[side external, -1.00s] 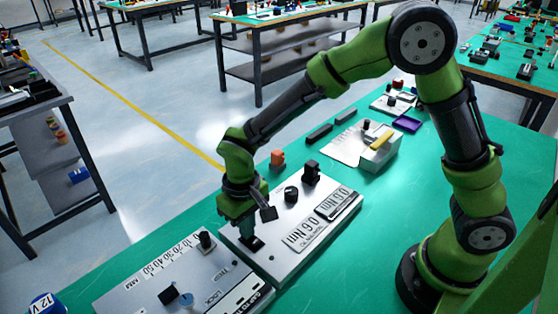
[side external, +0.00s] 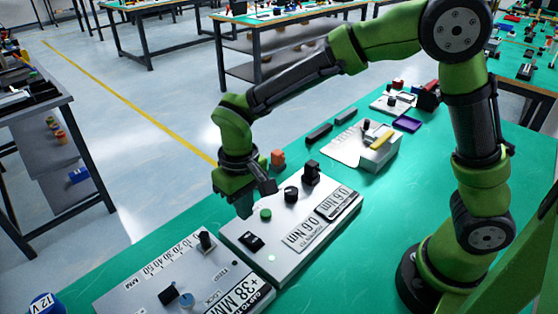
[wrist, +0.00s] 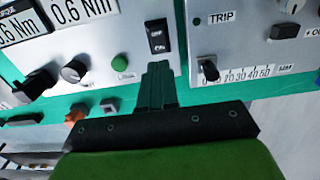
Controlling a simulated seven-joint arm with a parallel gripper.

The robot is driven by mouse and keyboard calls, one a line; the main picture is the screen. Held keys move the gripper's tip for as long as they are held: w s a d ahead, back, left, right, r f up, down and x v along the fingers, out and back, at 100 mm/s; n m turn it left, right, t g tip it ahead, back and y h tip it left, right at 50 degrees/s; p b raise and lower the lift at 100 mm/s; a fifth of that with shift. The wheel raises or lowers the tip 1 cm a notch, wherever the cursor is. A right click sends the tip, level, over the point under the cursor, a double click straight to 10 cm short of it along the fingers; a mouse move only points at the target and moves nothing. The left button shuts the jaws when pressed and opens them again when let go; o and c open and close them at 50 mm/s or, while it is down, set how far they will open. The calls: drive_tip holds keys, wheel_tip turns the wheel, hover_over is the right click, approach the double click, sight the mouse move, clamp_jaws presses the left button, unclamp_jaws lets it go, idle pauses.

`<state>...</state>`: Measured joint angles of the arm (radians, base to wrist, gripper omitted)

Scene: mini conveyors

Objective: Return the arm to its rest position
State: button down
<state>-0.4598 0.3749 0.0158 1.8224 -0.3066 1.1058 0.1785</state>
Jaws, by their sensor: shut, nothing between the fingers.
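My gripper (side external: 244,207) is shut with nothing in it. In the side external view it hangs just above the left end of a grey control panel with two displays reading 0.6 Nm (side external: 292,262). A black rocker switch (side external: 251,242) and a green button (side external: 266,213) lie on that panel close by the fingertips. In the wrist view the shut fingers (wrist: 157,75) point toward the same rocker switch (wrist: 158,36), with the green button (wrist: 120,61) to their left. My arm is bent over the green bench.
A second panel (side external: 222,270) with a slider scale, a blue knob (side external: 187,300) and a display stands nearest the camera. Behind are an orange block (side external: 278,158), a white box with a yellow part (side external: 381,144) and a purple tray (side external: 407,124). Green bench right of the panels is clear.

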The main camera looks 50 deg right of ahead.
drive_tip(key=shift+r, duration=0.45)
drive_tip(key=shift+f, duration=0.15)
drive_tip(key=shift+s+d+f, duration=0.15)
drive_tip(key=shift+s, duration=0.45)
drive_tip(key=s+d+r+m+t+y, duration=0.2)
drive_tip(key=s+d+r+m+t, duration=0.2)
drive_tip(key=s+d+r+t, duration=0.3)
drive_tip(key=s+d+r, duration=0.4)
drive_tip(key=d+r, duration=0.2)
drive_tip(key=d, duration=0.2)
drive_tip(key=shift+s+r, duration=0.2)
drive_tip(key=shift+r, duration=0.15)
